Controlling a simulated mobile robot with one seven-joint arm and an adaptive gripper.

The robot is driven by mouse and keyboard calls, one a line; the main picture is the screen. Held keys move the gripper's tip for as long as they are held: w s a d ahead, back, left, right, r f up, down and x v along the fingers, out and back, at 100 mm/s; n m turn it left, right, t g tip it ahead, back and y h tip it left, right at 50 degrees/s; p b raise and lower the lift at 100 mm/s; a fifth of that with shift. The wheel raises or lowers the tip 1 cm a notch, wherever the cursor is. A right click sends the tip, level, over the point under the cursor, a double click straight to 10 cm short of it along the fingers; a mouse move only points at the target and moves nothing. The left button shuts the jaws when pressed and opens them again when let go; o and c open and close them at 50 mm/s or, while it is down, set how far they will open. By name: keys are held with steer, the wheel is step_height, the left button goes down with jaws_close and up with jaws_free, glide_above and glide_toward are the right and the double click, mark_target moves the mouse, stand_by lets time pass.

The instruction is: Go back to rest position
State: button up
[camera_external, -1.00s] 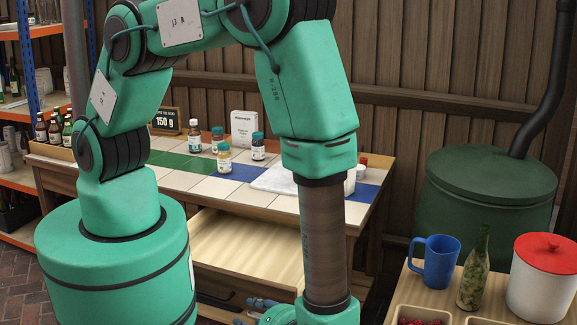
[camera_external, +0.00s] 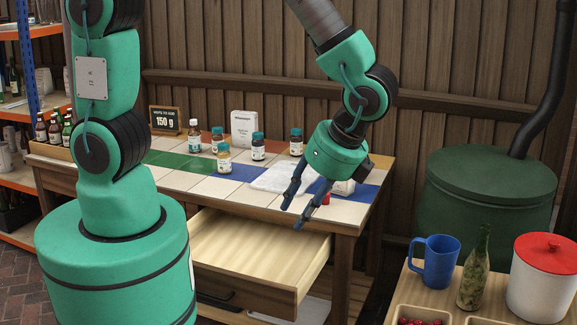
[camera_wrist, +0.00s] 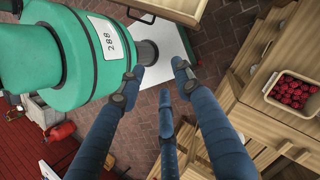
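My gripper (camera_external: 292,218) hangs in the air over the front right of the tiled table (camera_external: 345,212), its fingers pointing down and to the left. In the wrist view my gripper (camera_wrist: 158,76) has its blue fingers spread, with nothing between them. The wooden drawer (camera_external: 255,245) under the table is pulled out, below and to the left of the fingers. My arm is bent, coming down from the top of the picture.
Several small bottles (camera_external: 223,161) and a white box (camera_external: 244,129) stand on the table. A white cloth (camera_external: 270,180) lies near the gripper. At right are a blue mug (camera_external: 435,262), a glass bottle (camera_external: 475,270), a red-lidded pot (camera_external: 540,285) and a green barrel (camera_external: 485,210). Raspberries (camera_wrist: 292,92) sit in a tray.

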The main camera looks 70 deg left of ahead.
steer(key=s+a+r+n+t+h, duration=0.2)
steer(key=a+r+n+t, duration=0.2)
steer(key=r, duration=0.9)
steer(key=s+a+r+n+t+h, duration=0.2)
steer(key=a+r+n+t, duration=0.2)
steer(key=a+r+n, duration=0.7)
steer(key=a+r, duration=0.2)
steer(key=a, duration=0.1)
steer(key=shift+s+a+r+t+h, duration=0.15)
steer(key=shift+r+t+h, duration=0.15)
steer(key=shift+h, duration=0.1)
